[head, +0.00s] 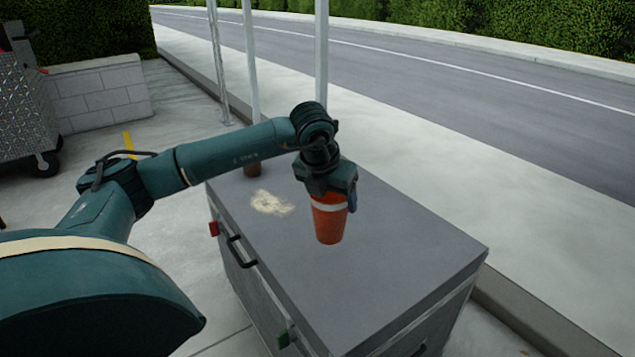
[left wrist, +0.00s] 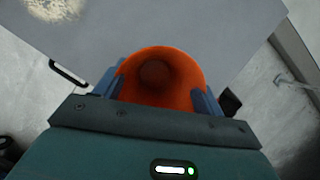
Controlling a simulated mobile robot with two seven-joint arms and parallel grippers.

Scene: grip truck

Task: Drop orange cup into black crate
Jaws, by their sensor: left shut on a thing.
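The orange cup (head: 329,222) has a pale band near its top and is upright in the head view, over the grey top of a large chest. My left gripper (head: 330,192) comes down from above and is shut on the cup near its rim. In the left wrist view I look down into the cup (left wrist: 160,75), which appears empty, between the two blue-grey fingers of my left gripper (left wrist: 162,98). I cannot tell whether the cup's base touches the chest top. I see no black crate in either view. My right gripper is not in view.
The grey chest (head: 400,255) has a black handle (head: 241,252) and a pale stain on top. Metal poles (head: 321,60) rise behind the chest. A wheeled metal cart (head: 25,110) stands at the far left.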

